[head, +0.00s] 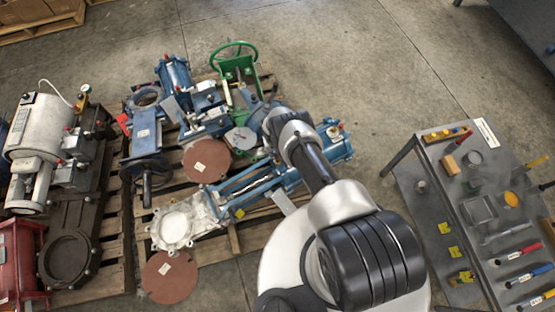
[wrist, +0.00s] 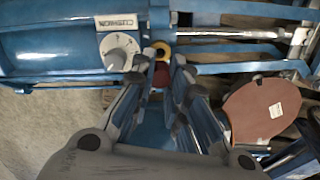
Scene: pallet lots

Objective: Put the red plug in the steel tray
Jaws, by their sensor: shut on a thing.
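My gripper (wrist: 164,66) is shut on the red plug (wrist: 161,76), which shows as a small red patch between the fingertips in the wrist view. A yellow ring (wrist: 160,50) lies just beyond the fingertips, on a blue cylinder assembly (wrist: 60,45). I cannot tell whether the plug is still seated there. In the head view my arm's wrist covers the gripper and the plug. A shallow square steel tray (head: 480,208) lies on the grey table at the right, well apart from my gripper.
The grey table (head: 440,180) also holds screwdrivers (head: 520,253), yellow tags (head: 445,227) and round dishes. Crowded pallets with blue cylinders, a green handwheel (head: 234,52) and brown discs (head: 206,160) surround my gripper. Bare concrete (head: 340,70) lies behind.

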